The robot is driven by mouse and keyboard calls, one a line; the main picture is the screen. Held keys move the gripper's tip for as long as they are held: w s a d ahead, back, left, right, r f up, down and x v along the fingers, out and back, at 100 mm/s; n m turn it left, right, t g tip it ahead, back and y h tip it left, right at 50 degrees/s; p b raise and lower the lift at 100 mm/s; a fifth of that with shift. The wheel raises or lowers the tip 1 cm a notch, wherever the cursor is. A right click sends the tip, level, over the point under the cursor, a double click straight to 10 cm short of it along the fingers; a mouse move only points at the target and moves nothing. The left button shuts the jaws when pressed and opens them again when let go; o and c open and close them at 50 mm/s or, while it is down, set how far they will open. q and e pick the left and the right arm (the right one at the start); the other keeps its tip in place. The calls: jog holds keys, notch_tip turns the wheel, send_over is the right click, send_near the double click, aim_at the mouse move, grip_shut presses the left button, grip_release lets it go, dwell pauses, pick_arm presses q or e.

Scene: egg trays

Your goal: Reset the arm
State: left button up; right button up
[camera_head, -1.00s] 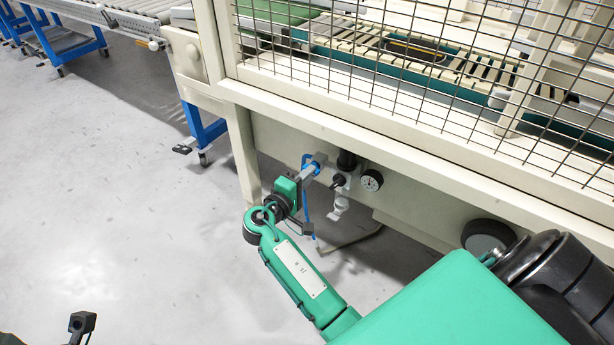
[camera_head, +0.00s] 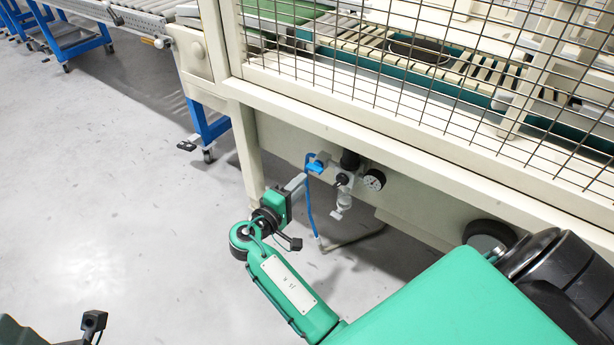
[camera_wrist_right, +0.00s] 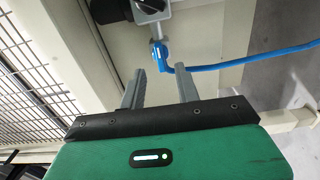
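My right arm reaches in from the lower right of the head view. Its right gripper (camera_head: 297,183) hangs low in front of the machine, a little left of and below a blue valve piece (camera_head: 317,162). The right wrist view shows the gripper (camera_wrist_right: 161,88) with its two grey fingers apart and nothing between them. The blue piece (camera_wrist_right: 158,53) lies beyond the fingertips, with a visible gap. A dark part of my left arm (camera_head: 92,322) shows at the lower left corner; its fingers are out of view.
The cream machine frame (camera_head: 400,150) with wire mesh stands close in front. A pressure gauge (camera_head: 373,180) and a blue hose (camera_head: 309,210) are beside the valve. A roller conveyor (camera_head: 135,20) on blue legs is at the upper left. The grey floor (camera_head: 90,190) on the left is clear.

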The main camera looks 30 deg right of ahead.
jog(key=shift+v, duration=1.05)
jog(key=shift+f, duration=0.1)
